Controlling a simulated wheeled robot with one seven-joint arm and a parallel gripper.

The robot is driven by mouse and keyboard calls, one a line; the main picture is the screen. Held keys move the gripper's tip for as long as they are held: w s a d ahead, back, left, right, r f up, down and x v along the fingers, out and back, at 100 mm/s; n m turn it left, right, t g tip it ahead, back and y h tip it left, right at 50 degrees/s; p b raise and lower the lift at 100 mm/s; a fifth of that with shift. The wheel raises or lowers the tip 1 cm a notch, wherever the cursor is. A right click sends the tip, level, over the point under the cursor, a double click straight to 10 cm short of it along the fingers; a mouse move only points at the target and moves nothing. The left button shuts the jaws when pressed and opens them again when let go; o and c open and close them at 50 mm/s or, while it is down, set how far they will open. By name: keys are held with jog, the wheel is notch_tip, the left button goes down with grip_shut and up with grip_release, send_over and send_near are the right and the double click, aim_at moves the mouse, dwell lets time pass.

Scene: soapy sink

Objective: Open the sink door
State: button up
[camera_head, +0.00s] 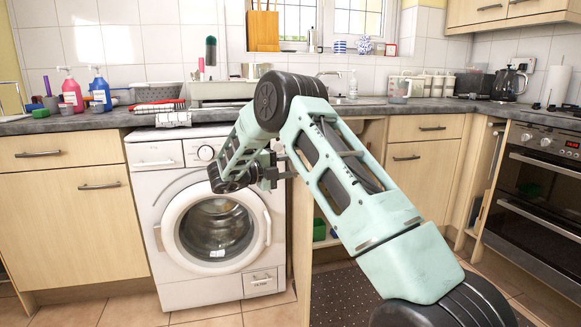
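The sink door (301,250) appears as a narrow light-wood panel seen nearly edge-on, just right of the washing machine. It stands swung out from the cupboard under the sink, and its lower end reaches toward me. The cupboard interior shows partly behind my arm, with a green item (319,229) inside. My gripper (284,170) is in front of the washing machine's upper right corner, near the door's upper end. Its fingers are small and dark, so I cannot tell their opening or whether they touch the door. My arm hides much of the cupboard and sink.
The washing machine (215,225) stands left of the door. Drawers and a cupboard (424,180) are right of the opening, with an oven (535,205) beyond. A dark speckled mat (343,296) lies on the tiled floor. Bottles and dishes line the worktop (100,119).

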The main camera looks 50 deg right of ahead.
jog(key=p+v, duration=0.2)
jog(key=v, duration=1.5)
jog(key=shift+w+a, duration=0.15)
